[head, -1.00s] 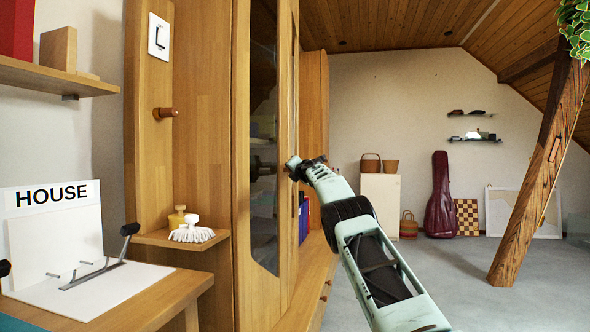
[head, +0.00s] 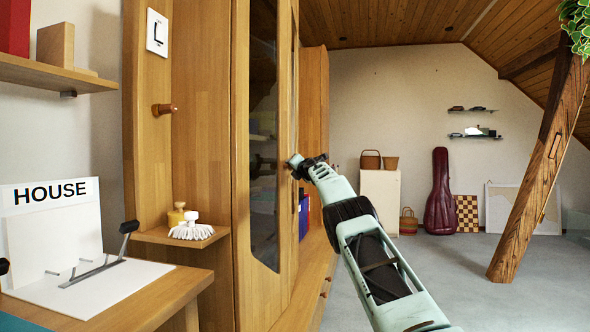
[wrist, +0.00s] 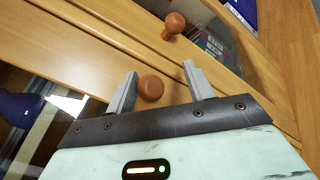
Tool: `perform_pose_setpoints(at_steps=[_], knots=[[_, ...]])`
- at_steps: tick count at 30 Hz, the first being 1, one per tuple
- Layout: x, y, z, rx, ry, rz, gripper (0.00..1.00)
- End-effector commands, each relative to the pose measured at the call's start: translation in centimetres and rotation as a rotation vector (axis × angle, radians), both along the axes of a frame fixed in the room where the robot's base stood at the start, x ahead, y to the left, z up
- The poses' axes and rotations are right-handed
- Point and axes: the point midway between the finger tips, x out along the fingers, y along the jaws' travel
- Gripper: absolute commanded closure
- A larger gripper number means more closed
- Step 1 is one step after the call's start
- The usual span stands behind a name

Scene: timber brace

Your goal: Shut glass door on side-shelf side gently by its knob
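The glass door (head: 264,190) on the side-shelf side is a tall wooden frame with a narrow dark pane. In the wrist view my gripper (wrist: 163,85) is open, with a round wooden knob (wrist: 151,88) between the fingers. The knob is closer to the left finger, with clear space before the right one. Contact with the left finger cannot be told.
A second knob (wrist: 174,23) sits on the neighbouring door, beyond the seam. Books (wrist: 215,42) show behind its glass. A wooden ledge (head: 318,275) runs below the doors. The floor (head: 440,280) to the right is open.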

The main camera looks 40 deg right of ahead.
Motion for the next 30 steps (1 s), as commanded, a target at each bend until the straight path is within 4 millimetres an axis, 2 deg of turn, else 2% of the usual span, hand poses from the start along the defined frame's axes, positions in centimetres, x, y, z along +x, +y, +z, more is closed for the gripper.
perform_pose_setpoints(at_steps=[19,30], knots=[[0.0,0.6,0.2,-0.001,-0.005,0.009,0.48],[-2.3,1.5,-0.3,-0.001,-0.006,0.007,0.48]])
